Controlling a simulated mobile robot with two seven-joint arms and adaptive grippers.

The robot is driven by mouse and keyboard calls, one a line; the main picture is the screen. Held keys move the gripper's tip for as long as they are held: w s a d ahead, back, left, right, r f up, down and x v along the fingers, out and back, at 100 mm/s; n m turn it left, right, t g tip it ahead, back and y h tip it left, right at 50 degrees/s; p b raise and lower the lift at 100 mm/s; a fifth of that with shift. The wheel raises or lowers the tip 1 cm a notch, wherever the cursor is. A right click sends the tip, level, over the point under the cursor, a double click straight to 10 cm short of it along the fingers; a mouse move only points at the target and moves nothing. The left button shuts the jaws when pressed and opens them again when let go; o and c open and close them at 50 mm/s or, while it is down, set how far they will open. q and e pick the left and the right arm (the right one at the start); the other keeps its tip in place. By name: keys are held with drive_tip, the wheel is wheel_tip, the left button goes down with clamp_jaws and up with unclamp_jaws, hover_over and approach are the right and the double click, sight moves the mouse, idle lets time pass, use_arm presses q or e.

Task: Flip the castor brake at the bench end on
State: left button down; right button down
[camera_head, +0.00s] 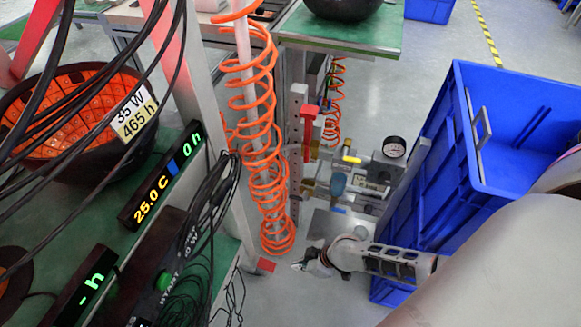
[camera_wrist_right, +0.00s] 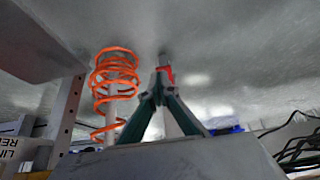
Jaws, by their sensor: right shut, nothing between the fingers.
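The castor brake is a small red tab (camera_head: 265,265) low at the foot of the bench end, just right of the green-topped lower shelf. My right gripper (camera_head: 302,265) is shut and empty, low near the floor. In the head view it is a short way to the right of the red tab, with its tips pointing left toward it. In the right wrist view the gripper (camera_wrist_right: 160,92) has its fingers together, and the red tab (camera_wrist_right: 167,72) shows right beyond the tips. I cannot tell whether they touch. My left gripper is not in view.
An orange coiled hose (camera_head: 262,130) hangs just above the tab. Black cables (camera_head: 205,215) hang by the bench (camera_head: 228,262). Blue crates (camera_head: 440,150) stand on the right. A gauge (camera_head: 394,147) and fittings are behind my right arm. Grey floor lies between.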

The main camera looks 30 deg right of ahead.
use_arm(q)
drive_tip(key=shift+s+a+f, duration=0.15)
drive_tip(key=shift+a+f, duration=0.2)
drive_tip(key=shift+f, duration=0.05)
use_arm(e)
drive_tip(key=shift+s+d+r, duration=0.3)
drive_tip(key=shift+s, duration=0.15)
drive_tip(key=shift+s+d+r, duration=0.25)
drive_tip(key=shift+s, duration=0.2)
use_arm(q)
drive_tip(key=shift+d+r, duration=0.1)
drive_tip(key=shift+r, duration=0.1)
